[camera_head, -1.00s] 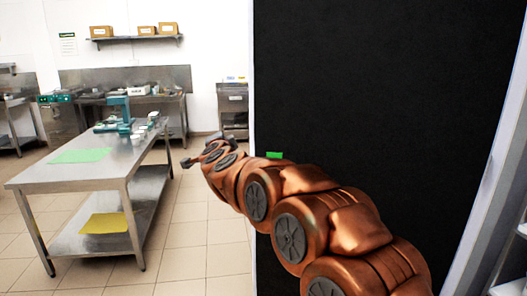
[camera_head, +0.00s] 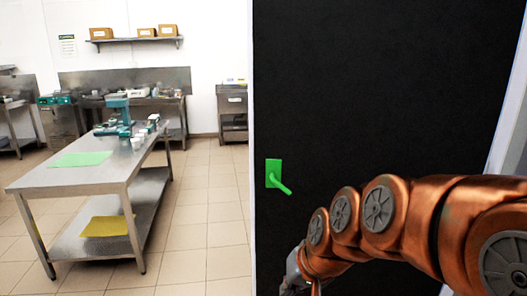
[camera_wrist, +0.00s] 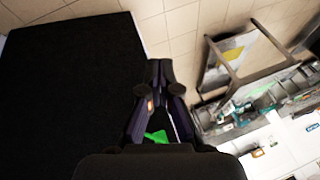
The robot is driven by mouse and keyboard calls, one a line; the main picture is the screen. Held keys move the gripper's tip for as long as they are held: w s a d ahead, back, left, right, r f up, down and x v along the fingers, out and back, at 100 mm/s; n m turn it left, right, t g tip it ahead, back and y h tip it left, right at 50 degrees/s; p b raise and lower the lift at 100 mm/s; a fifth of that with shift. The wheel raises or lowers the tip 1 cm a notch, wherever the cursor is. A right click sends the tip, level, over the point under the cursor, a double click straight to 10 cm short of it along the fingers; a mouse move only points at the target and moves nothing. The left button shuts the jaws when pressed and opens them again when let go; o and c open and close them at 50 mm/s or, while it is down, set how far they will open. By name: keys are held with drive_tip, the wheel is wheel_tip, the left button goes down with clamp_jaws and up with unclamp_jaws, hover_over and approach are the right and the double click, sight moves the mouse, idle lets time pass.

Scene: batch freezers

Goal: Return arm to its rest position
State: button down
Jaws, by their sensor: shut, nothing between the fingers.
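My arm, copper-coloured, reaches in from the lower right in the head view and bends down to my gripper (camera_head: 292,284), which is low near the left edge of the dark panel and partly cut off by the frame. In the wrist view my gripper (camera_wrist: 160,70) has its dark fingers together at the tips, shut and empty. A green handle (camera_head: 274,174) on the dark panel (camera_head: 380,80) stands uncovered above my gripper. A bit of green also shows between the finger bases in the wrist view (camera_wrist: 156,136).
A steel table (camera_head: 150,160) stands at the left with a green sheet (camera_head: 80,159) on top and a yellow sheet (camera_head: 106,226) on its lower shelf. Tiled floor (camera_head: 205,220) lies open between the table and the panel. Steel counters line the back wall.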

drive_tip(key=s+d+f+g+h, duration=0.1)
drive_tip(key=s+d+g, duration=0.1)
drive_tip(key=s+d, duration=0.2)
drive_tip(key=s+d+f+g+h, duration=0.1)
drive_tip(key=s+d, duration=0.3)
drive_tip(key=s, duration=0.7)
drive_tip(key=s+d+f+g+h, duration=0.1)
drive_tip(key=s+d+f+g, duration=0.1)
drive_tip(key=s+d, duration=0.3)
drive_tip(key=s+f, duration=0.1)
drive_tip(key=s, duration=0.1)
drive_tip(key=shift+s+f+g+p, duration=0.15)
drive_tip(key=shift+s+g+p, duration=0.15)
drive_tip(key=shift+p, duration=0.1)
